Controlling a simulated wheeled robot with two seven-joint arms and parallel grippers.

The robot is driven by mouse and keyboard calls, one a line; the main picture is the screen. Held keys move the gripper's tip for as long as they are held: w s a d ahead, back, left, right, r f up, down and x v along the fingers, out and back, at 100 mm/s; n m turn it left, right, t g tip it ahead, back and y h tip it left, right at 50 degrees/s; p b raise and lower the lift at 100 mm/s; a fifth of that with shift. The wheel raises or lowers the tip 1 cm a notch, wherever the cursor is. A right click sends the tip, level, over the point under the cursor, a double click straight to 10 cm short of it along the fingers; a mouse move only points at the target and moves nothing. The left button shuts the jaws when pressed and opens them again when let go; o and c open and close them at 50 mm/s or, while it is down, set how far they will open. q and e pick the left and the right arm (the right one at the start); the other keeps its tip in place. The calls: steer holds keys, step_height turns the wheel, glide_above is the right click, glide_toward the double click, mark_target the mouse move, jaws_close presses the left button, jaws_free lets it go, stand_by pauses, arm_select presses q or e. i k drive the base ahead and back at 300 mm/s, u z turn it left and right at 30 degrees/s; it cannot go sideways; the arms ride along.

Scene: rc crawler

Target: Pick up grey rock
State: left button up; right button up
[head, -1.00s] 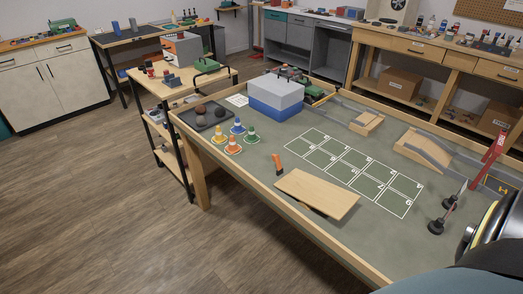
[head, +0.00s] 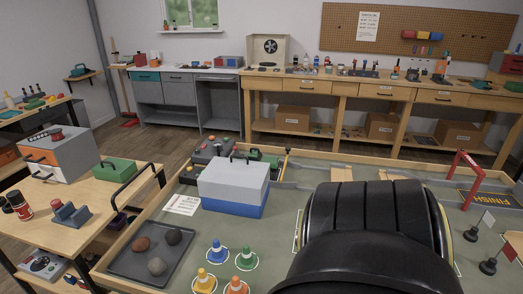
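Three rocks lie apart on a dark grey tray (head: 118,264) at the near left corner of the large table in the head view. One is reddish brown (head: 141,244), one is dark grey (head: 174,236), and one is a dull brownish grey (head: 157,266) nearest me. All three are uncovered. Neither of my grippers shows. A large black part of my own arm fills the lower right middle and hides much of the tabletop.
A blue and grey toolbox (head: 233,185) stands behind the tray, with a white paper sheet (head: 183,205) between. Several traffic cones, including a blue one (head: 217,252), stand right of the tray. A wooden rim (head: 130,232) edges the table. A red arch (head: 470,170) stands far right.

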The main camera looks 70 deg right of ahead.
mark_target(157, 266)
steer(key=i, duration=1.4)
steer(key=z, duration=2.5)
steer(key=k, duration=0.5)
steer(key=u, duration=0.7)
